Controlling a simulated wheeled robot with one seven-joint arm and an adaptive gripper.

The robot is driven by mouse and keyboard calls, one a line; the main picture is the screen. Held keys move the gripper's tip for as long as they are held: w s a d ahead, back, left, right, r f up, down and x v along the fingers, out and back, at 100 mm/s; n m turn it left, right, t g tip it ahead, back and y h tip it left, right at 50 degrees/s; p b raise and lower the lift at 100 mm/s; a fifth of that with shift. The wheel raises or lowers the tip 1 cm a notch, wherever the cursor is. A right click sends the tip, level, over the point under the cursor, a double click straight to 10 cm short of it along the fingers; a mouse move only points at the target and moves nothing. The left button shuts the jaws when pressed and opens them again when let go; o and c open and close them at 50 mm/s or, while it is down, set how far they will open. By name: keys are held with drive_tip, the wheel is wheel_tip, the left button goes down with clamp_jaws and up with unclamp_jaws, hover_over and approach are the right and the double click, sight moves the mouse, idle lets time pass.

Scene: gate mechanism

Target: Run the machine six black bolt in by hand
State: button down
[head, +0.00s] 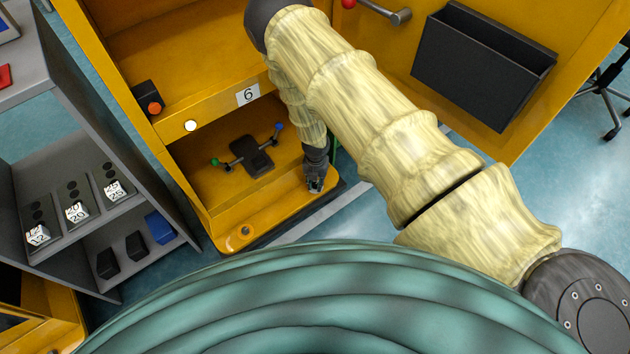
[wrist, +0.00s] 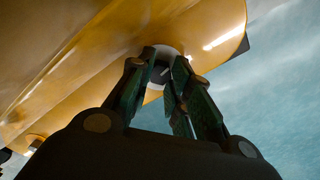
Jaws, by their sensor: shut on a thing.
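Machine six is the yellow machine (head: 200,80) with a white label 6 (head: 247,95) on its front. My gripper (head: 315,186) reaches down to the right end of the low yellow front ledge (head: 280,212). In the wrist view, my gripper (wrist: 163,58) has its fingers closed around the black bolt (wrist: 159,72), which sits at a round pale seat in the yellow ledge. The fingers cover much of the bolt, so how deep it sits cannot be told. In the head view the bolt is hidden by my gripper.
A dark fixture (head: 250,155) with green and blue knobs stands inside the open bay. A dark round fitting (head: 245,231) is at the ledge's left end. A grey shelf (head: 95,190) stands left; an open yellow door with a black bin (head: 480,65) is right.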

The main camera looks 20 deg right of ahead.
drive_tip(key=shift+s+f+m, duration=0.2)
drive_tip(key=shift+f+m, duration=0.2)
drive_tip(key=shift+m, duration=0.2)
drive_tip(key=c, duration=1.2)
unclamp_jaws()
drive_tip(key=shift+d, duration=0.1)
drive_tip(key=shift+c, duration=0.2)
drive_tip(key=shift+w, duration=0.1)
drive_tip(key=shift+w+r, duration=0.1)
drive_tip(key=shift+r, duration=0.05)
drive_tip(key=shift+a+r+p, duration=0.2)
drive_tip(key=shift+r+p, duration=0.1)
drive_tip(key=shift+p, duration=0.05)
wheel_tip(320, 180, up, 7)
drive_tip(key=p, duration=0.4)
drive_tip(key=shift+d+f, duration=0.1)
drive_tip(key=shift+f, duration=0.1)
drive_tip(key=shift+f, duration=0.1)
